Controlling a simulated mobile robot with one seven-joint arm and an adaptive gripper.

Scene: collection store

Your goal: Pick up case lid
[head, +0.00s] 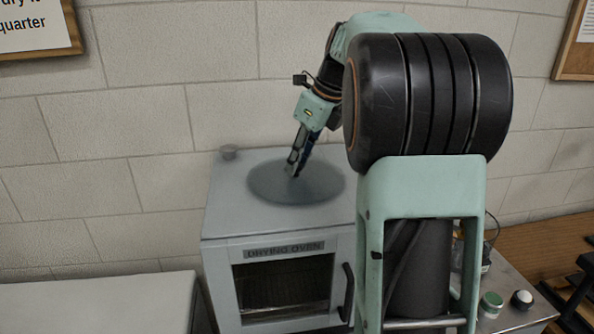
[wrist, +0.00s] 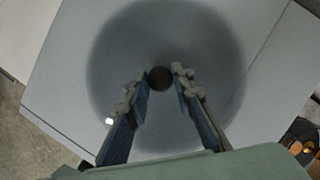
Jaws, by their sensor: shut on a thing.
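The case lid (head: 325,184) is a round, dark grey, see-through disc on top of the drying oven (head: 222,222). In the wrist view the lid (wrist: 205,45) fills the middle, with a small dark round knob (wrist: 160,73) near its centre. My gripper (head: 293,173) reaches down to the lid's middle from above. In the wrist view my gripper's fingertips (wrist: 160,80) are on either side of the knob, shut on it. The fingers hide the knob in the head view. I cannot tell whether the lid touches the oven top or is slightly above it.
A small grey round piece (head: 229,152) sits at the oven top's back left corner. A white surface (head: 100,300) stands at the left. A bench at the right holds a green-lidded jar (head: 491,304) and a dark jar with a white top (head: 522,299). A block wall (head: 140,120) is behind.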

